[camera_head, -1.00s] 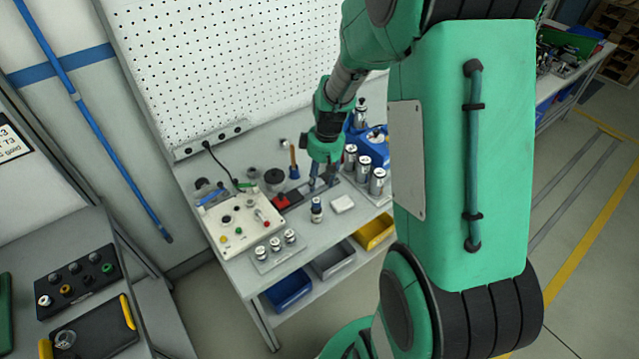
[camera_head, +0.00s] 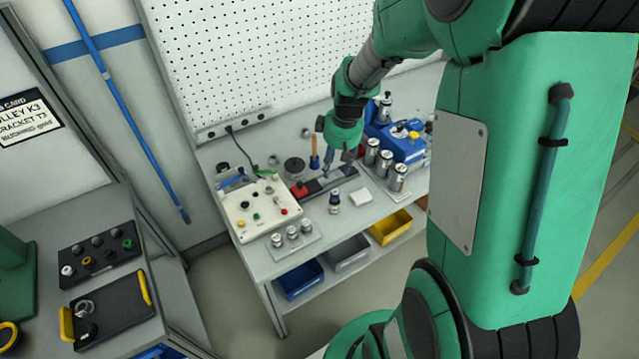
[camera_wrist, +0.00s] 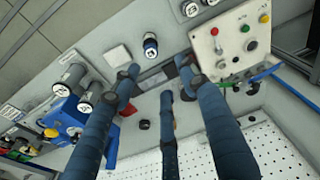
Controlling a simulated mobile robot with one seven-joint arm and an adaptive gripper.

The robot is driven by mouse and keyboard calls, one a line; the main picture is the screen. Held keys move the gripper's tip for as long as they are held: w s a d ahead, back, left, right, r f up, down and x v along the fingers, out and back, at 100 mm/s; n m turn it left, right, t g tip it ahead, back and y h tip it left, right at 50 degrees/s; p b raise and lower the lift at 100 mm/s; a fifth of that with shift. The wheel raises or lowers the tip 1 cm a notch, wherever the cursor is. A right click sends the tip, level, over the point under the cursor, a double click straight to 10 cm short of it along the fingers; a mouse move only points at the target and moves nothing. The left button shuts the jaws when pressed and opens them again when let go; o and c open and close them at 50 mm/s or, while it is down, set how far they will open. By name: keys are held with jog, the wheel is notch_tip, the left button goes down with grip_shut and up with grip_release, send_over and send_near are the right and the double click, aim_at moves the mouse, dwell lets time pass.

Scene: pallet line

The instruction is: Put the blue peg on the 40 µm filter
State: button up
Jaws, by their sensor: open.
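My gripper (camera_head: 340,160) hangs over the back middle of the workbench. In the wrist view its dark blue fingers (camera_wrist: 158,78) are spread open with nothing between them. Below them is a dark grey strip (camera_head: 338,178) lying on the bench. A small upright cylinder with a blue band (camera_head: 335,202) stands in front of the strip, apart from the fingers; it also shows in the wrist view (camera_wrist: 150,46). I cannot tell whether it is the blue peg. Several metal cylinders (camera_head: 398,177) stand at the right and front left. No 40 µm marking is readable.
A cream control box (camera_head: 258,212) sits at the bench's left, with a red block (camera_head: 298,191) beside it. A blue machine (camera_head: 405,145) stands at the back right. Pegboard (camera_head: 260,60) rises behind.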

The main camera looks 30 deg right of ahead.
jog(key=s+a+r+t, duration=0.1)
jog(key=s+a+r, duration=0.2)
jog(key=a+r, duration=0.55)
jog(key=s+a+r+m+t, duration=0.1)
jog(key=s+a+r, duration=0.4)
jog(key=s+r, duration=0.2)
jog(key=s+a+r+m+t, duration=0.1)
jog(key=s+a+r, duration=0.4)
jog(key=s, duration=0.6)
notch_tip(320, 180, up, 3)
jog(key=shift+a+f+m+t, duration=0.2)
jog(key=shift+a+m+t, duration=0.2)
jog(key=shift+t, duration=0.1)
notch_tip(320, 180, down, 6)
jog(key=b, duration=0.5)
jog(key=shift+r, duration=0.25)
jog(key=shift+r, duration=0.1)
